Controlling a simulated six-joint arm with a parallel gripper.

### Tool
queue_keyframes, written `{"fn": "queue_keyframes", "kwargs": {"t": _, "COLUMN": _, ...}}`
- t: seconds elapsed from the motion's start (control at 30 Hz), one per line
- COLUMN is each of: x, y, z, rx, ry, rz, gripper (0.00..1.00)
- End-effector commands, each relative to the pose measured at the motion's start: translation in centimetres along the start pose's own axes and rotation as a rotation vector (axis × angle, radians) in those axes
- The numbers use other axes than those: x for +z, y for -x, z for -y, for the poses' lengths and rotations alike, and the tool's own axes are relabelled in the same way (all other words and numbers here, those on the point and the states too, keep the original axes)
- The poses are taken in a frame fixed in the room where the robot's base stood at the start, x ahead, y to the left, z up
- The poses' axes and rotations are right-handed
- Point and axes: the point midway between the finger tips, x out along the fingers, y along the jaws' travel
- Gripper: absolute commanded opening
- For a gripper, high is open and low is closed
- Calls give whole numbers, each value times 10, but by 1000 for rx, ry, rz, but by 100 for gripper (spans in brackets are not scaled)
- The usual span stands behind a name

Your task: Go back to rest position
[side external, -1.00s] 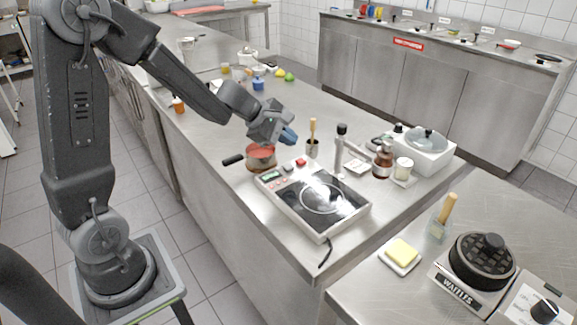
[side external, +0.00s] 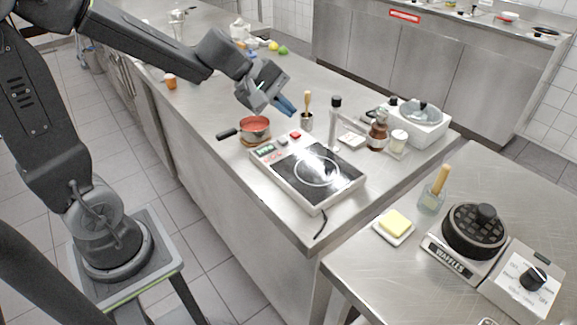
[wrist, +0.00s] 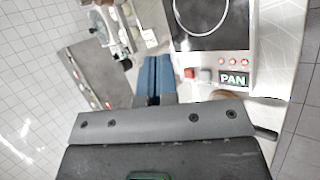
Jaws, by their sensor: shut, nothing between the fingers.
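My gripper (side external: 288,105) has blue fingers and is shut with nothing in it. In the side external view it hangs in the air above the counter, up and to the right of the saucepan (side external: 254,126). In the wrist view the gripper (wrist: 155,62) shows its two blue fingers pressed together, pointing up the picture. The saucepan holds something red and stands on a brown round mat. In the wrist view the gripper body hides most of the pan; only its dark handle (wrist: 265,133) shows clearly.
An induction cooktop (side external: 310,195) lies in front of the pan. A utensil cup (side external: 306,122), a dark-topped post (side external: 335,105), brown bottle (side external: 377,135) and white cooker (side external: 420,128) stand to the right. A waffle iron (side external: 472,240) and butter dish (side external: 394,238) are on the near table.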

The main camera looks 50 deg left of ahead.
Motion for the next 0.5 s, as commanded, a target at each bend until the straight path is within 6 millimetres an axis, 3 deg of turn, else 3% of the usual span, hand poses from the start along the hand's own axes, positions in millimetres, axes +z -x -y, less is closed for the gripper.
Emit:
{"fn": "queue_keyframes", "kwargs": {"t": 0.03, "x": 26, "y": 14, "z": 3, "rx": -21, "ry": -155, "rz": 13, "gripper": 0}}
{"fn": "queue_keyframes", "kwargs": {"t": 0.1, "x": 53, "y": 30, "z": 15, "rx": -71, "ry": -363, "rz": 24, "gripper": 0}}
{"fn": "queue_keyframes", "kwargs": {"t": 0.2, "x": 83, "y": 52, "z": 38, "rx": -151, "ry": -650, "rz": 17, "gripper": 0}}
{"fn": "queue_keyframes", "kwargs": {"t": 0.33, "x": 101, "y": 79, "z": 72, "rx": -267, "ry": -982, "rz": -26, "gripper": 0}}
{"fn": "queue_keyframes", "kwargs": {"t": 0.5, "x": 102, "y": 105, "z": 103, "rx": -396, "ry": -1264, "rz": -106, "gripper": 0}}
